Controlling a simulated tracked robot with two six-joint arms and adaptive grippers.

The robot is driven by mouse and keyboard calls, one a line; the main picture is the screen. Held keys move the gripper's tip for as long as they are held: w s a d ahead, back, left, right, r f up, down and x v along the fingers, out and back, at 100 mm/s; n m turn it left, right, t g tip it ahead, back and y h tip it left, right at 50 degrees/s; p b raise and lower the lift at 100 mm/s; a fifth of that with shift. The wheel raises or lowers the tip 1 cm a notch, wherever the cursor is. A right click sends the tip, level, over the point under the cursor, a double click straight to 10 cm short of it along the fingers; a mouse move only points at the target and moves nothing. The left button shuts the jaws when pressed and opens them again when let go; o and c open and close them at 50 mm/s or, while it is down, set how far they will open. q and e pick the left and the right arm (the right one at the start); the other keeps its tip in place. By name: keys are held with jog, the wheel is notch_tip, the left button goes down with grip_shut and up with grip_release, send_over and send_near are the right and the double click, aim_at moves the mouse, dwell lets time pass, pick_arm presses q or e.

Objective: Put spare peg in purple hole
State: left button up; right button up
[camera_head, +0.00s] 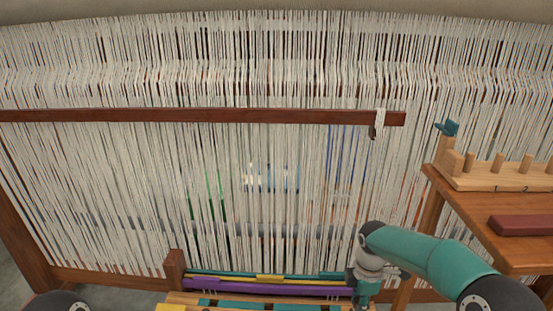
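A pale wooden rack (490,181) with several upright wooden pegs (498,163) stands on the table at the right. I cannot tell whether one of these is the spare peg. A purple bar (265,287) lies low at the loom's foot, between teal and yellow strips. No purple hole can be made out. My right arm comes in from the lower right, bends and points down at the bottom edge; its gripper is not visible. Only a dark bit of my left arm shows at the bottom left, and its gripper is out of view.
A large loom with white warp threads (270,70) fills the view, crossed by a dark red wooden bar (200,116). The wooden table (470,215) holds a dark red block (520,225). A teal piece (447,128) tops the rack's left end. A wooden bench (180,298) shows at the bottom.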

jog(key=m, duration=0.4)
jog(key=shift+s+a, duration=0.2)
jog(key=shift+a, duration=0.15)
jog(key=m, duration=0.4)
jog(key=shift+s+a+f+m, duration=0.15)
jog(key=shift+f+m, duration=0.05)
jog(key=shift+m, duration=0.1)
jog(key=m, duration=0.4)
jog(key=shift+s+f, duration=0.1)
jog(key=shift+f, duration=0.05)
jog(key=m, duration=0.4)
jog(key=shift+m, duration=0.4)
jog(key=s+r+p, duration=0.2)
jog(key=r+p, duration=1.2)
jog(key=r, duration=0.1)
jog(key=s+r+p, duration=0.2)
jog(key=r+p, duration=1.2)
jog(key=r, duration=0.1)
jog(key=s+f, duration=0.3)
jog(key=f, duration=0.2)
jog(key=shift+s+m, duration=0.3)
jog(key=shift+s, duration=0.05)
